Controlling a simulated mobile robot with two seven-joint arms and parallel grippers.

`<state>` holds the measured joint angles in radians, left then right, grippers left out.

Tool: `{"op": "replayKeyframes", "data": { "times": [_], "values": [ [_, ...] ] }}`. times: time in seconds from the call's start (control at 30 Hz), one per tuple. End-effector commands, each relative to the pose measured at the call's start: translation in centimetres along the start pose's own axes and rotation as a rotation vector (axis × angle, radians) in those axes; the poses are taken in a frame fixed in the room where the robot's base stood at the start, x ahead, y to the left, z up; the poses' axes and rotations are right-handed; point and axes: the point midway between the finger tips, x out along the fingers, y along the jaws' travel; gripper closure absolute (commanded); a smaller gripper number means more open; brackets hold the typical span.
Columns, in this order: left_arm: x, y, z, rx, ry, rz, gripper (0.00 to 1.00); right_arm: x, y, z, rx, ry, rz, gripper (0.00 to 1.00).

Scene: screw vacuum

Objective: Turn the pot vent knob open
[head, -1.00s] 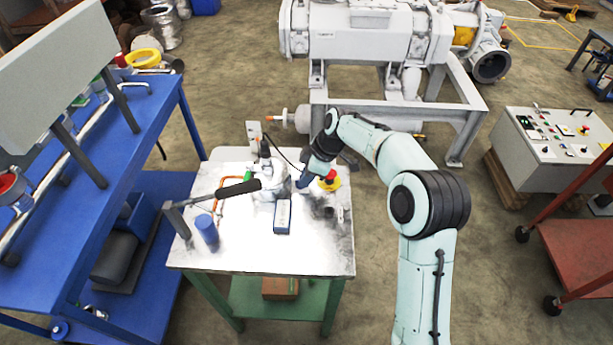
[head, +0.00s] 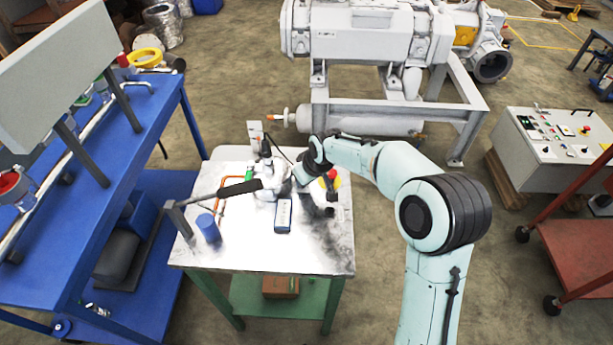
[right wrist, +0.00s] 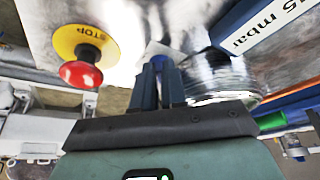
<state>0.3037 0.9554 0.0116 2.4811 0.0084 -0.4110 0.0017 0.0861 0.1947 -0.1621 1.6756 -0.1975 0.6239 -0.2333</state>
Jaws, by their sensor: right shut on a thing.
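The metal pot (head: 265,188) stands on the white work table, and its shiny round wall (right wrist: 222,80) fills the middle right of the right wrist view. My right gripper (right wrist: 160,72) is beside the pot, its dark fingers shut on a small blue part, which looks like the vent knob (right wrist: 164,61). The fingers hide most of the knob, so I cannot tell its angle. In the head view my right gripper (head: 303,178) is at the pot's right side, and the knob is hidden there. My left gripper is in neither view.
A red stop button on a yellow disc (right wrist: 84,66) is close to my right gripper. A blue-edged gauge (head: 283,216) lies in front of the pot. A black-handled lever (head: 238,190) and a blue cylinder (head: 208,228) are to the left. The table's front (head: 265,258) is clear.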

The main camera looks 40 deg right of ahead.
Motion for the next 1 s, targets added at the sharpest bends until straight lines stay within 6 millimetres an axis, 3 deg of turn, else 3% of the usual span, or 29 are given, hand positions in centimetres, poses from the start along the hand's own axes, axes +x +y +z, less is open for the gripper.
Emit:
{"op": "replayKeyframes", "data": {
  "times": [0.6, 1.0],
  "values": [
    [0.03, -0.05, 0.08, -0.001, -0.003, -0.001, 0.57, 0.63, -1.18, 0.19, 0.492, -0.015, 0.206, 1.00],
    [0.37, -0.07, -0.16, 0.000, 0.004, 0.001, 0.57, 0.68, -1.28, 0.17, 0.651, -0.018, 0.272, 1.00]
  ]
}}
